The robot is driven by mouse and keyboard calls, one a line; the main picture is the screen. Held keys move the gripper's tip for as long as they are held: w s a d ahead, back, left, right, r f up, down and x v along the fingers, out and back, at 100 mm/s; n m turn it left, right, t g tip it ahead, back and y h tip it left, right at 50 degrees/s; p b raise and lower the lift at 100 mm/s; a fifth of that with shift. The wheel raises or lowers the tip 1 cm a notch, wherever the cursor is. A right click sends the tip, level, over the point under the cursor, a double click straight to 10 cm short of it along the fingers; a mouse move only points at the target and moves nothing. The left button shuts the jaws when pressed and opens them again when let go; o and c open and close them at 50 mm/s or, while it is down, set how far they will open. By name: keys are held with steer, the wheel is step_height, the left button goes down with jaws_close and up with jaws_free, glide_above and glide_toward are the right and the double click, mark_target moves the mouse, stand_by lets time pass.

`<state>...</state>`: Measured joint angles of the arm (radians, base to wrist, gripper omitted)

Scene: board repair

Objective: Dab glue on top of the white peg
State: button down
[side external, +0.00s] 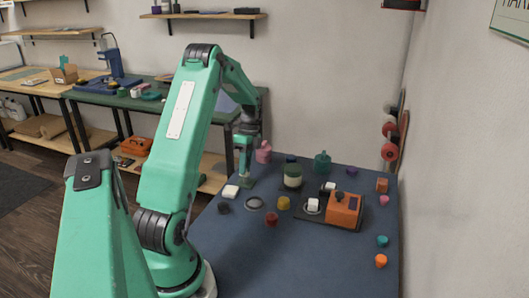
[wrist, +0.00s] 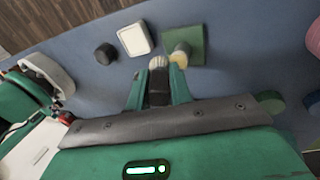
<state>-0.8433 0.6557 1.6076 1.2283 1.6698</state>
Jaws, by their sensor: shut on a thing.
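My gripper (wrist: 160,78) is shut on a dark tool with a pale, ribbed tip (wrist: 158,63), which looks like a brush. In the wrist view, a cream-white peg (wrist: 182,50) stands on a green square pad (wrist: 198,37), just right of the tool's tip. The pad also shows in the side view (side external: 247,183) below my gripper (side external: 245,172); the peg is hard to make out there. I cannot tell whether the tip touches the peg.
A white block (wrist: 135,39) and a dark round piece (wrist: 105,53) lie left of the pad.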

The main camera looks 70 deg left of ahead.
steer(key=shift+r, duration=4)
steer(key=shift+w, duration=0.1)
